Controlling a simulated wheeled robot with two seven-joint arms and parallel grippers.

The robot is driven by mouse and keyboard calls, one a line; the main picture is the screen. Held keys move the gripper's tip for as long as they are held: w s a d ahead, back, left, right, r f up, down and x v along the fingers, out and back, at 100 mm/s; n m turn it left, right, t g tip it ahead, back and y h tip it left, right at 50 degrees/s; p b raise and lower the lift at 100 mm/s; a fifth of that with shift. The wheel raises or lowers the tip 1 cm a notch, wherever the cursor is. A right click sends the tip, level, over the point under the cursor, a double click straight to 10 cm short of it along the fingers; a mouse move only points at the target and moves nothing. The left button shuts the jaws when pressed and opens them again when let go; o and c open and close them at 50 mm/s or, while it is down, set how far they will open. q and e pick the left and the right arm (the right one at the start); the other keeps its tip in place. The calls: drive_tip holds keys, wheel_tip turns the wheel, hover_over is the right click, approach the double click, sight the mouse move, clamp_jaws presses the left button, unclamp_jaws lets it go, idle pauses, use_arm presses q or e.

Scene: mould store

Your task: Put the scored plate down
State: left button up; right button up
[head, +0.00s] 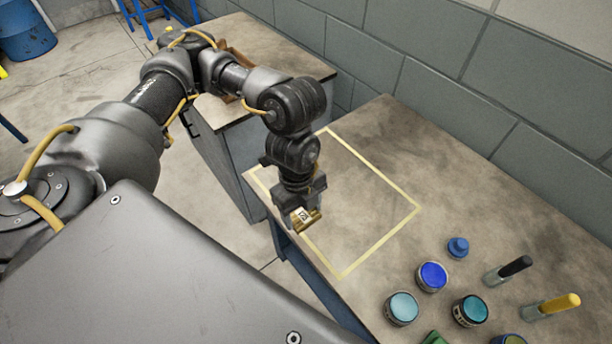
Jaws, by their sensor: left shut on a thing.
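My left gripper (301,209) is shut on a small brass-coloured plate (312,224) that carries a white label with dark marks. The gripper points down near the bench's front edge. In the head view the plate overlaps the near side of a pale tape rectangle (378,242) marked on the bench top. I cannot tell whether the plate touches the bench or hangs just above it. The gripper's fingers hide part of the plate, and no score line can be made out. My right gripper is not in view.
Right of the rectangle stand a blue jar (432,276), teal jars (402,308) (470,310) and a small blue piece (458,247). Tools with a black handle (516,266) and a yellow handle (558,304) lie beyond. The rectangle's inside looks clear. A block wall (440,90) backs the bench.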

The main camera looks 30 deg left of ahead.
use_arm(q)
drive_tip(key=shift+s, duration=0.1)
drive_tip(key=shift+w+f+n, duration=0.2)
drive_tip(key=shift+w+n, duration=0.05)
drive_tip(key=shift+n, duration=0.55)
drive_tip(key=w+a+f+n+t, duration=0.1)
drive_tip(key=w+f+n, duration=0.4)
drive_tip(key=n, duration=0.9)
drive_tip(key=shift+w+a+f+t+y, duration=0.2)
drive_tip(key=shift+a+t+y, duration=0.1)
drive_tip(key=shift+y, duration=0.1)
